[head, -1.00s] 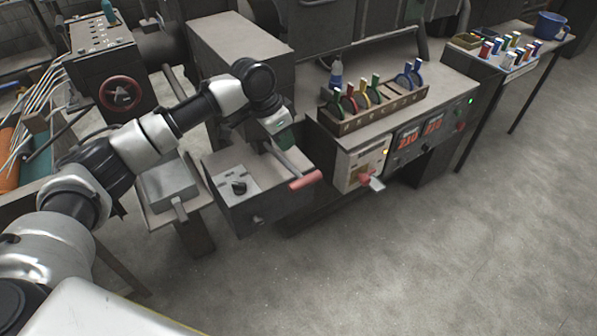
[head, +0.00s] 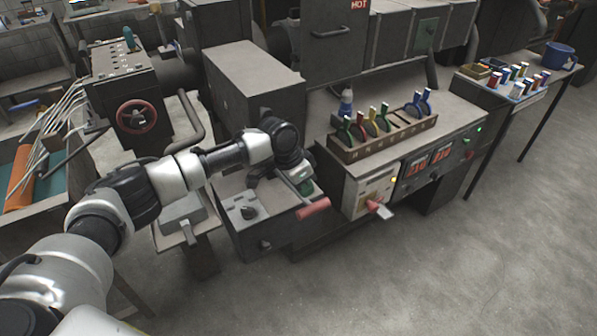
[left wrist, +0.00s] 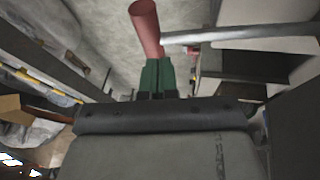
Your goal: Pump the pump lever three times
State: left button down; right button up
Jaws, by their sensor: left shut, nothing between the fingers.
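The pump lever has a red grip (head: 313,209) on a grey bar that sticks out over the front of a grey box (head: 265,232) in the head view. In the left wrist view the red grip (left wrist: 147,28) and the bar lie just beyond my fingertips. My left gripper (head: 305,187), with green fingers, is low beside the bar and close behind the red grip. Its fingers (left wrist: 157,75) are shut with nothing between them. I cannot tell whether they touch the lever. My right gripper is not in view.
Right of the box is a bench cabinet with a red-handled switch (head: 377,208) and a rack of coloured tools (head: 385,140). A red handwheel (head: 137,117) is at the left. The floor (head: 450,270) in front is clear.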

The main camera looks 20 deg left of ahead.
pick_arm(q)
jog(key=shift+x, duration=1.15)
